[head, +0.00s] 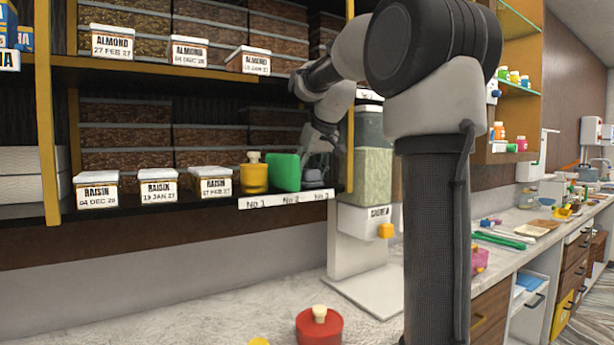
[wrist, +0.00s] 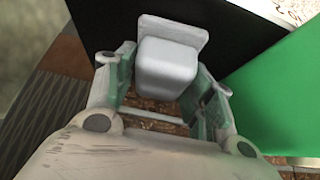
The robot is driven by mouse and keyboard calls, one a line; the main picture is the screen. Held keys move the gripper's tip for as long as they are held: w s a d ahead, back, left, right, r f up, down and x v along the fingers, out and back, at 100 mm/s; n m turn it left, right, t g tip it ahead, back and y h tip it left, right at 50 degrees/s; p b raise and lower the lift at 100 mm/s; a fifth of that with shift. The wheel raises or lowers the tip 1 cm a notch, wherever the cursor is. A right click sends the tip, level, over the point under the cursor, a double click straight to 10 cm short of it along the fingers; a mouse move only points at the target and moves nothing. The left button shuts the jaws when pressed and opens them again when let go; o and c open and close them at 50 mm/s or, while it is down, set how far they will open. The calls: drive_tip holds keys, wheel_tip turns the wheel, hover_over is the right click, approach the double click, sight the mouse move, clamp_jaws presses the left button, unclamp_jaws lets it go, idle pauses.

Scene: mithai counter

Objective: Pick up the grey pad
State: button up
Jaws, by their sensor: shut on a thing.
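The grey pad (wrist: 168,66) shows in the wrist view as a pale grey block with a wider flat plate at its far end. My gripper (wrist: 168,88) has a finger on each side of the block and is shut on it. In the head view the grey pad (head: 312,175) is a small blue-grey shape at the right end of the lower shelf, just right of a green block. My gripper (head: 318,155) reaches in over it from above and right, partly hiding it. I cannot tell whether the pad still touches the shelf.
The green block (head: 284,173) stands close beside the gripper, with a yellow knobbed piece (head: 254,176) left of it. The shelf-edge label strip (head: 286,198) runs below. A dispenser (head: 374,165) stands at right. A red knobbed piece (head: 319,326) sits on the counter.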

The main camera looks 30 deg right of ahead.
drive_tip(key=shift+r, duration=0.6)
wheel_tip(320, 180, up, 2)
drive_tip(key=shift+r, duration=0.1)
drive_tip(key=s, duration=1.5)
drive_tip(key=s+d, duration=0.1)
drive_tip(key=s, duration=2.9)
drive_tip(key=shift+d, duration=0.3)
drive_tip(key=shift+c, duration=0.2)
